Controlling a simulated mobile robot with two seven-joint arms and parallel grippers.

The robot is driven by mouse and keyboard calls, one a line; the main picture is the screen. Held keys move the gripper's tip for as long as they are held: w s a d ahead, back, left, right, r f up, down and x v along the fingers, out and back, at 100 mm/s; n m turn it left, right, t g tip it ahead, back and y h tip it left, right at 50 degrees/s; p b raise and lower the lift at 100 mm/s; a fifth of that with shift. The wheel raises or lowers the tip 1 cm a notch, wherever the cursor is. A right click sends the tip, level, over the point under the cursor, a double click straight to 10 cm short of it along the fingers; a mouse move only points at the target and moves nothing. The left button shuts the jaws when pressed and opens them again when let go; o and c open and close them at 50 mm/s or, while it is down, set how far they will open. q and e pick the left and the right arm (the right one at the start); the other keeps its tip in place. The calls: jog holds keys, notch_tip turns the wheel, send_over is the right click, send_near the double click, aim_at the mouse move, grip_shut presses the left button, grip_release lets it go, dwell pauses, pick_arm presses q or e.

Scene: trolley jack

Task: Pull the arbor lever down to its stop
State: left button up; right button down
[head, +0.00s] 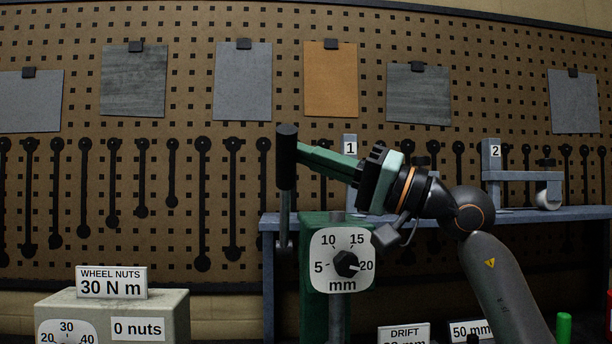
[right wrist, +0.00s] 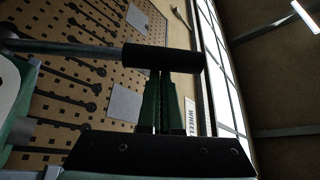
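The arbor lever has a thick black grip (head: 286,156) on a thin metal rod. In the head view it stands upright, grip at the top, left of the green press (head: 314,255) with its mm dial (head: 342,260). My right gripper (head: 303,153) comes in from the right, its green fingers at the grip. In the right wrist view the grip (right wrist: 162,57) lies across the fingertips and hides their ends. The fingers (right wrist: 162,95) are close together with only a thin gap, and do not visibly straddle the grip. Whether they touch it is unclear. My left gripper is not in view.
A blue-grey bench rail (head: 470,217) stands behind, with signs 1 and 2. A wheel nuts box (head: 115,315) is at the lower left. Drift signs (head: 404,334) and a green cylinder (head: 564,328) are at the lower right. A pegboard fills the back.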

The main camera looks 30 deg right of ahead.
aim_at(287, 167)
jog(key=shift+s+a+f+n+g+y+b, duration=0.2)
jog(key=shift+s+a+f+n+y+b, duration=0.15)
jog(key=shift+s+f+n+b, duration=0.25)
jog(key=shift+s+a+f+n+g+y+b, duration=0.2)
jog(key=shift+s+a+f+n+y+b, duration=0.1)
jog(key=shift+s+f+n+y+b, duration=0.25)
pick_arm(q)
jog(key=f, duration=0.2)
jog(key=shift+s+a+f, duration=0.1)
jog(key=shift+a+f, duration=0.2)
pick_arm(e)
jog(key=shift+w+f+n, duration=0.1)
jog(key=shift+f+n, duration=0.1)
jog(key=shift+n, duration=0.05)
jog(key=shift+a, duration=0.1)
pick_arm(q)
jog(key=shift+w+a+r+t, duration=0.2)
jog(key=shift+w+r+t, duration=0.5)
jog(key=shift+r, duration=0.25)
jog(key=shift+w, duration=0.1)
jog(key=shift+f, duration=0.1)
pick_arm(e)
jog(key=shift+f, duration=0.1)
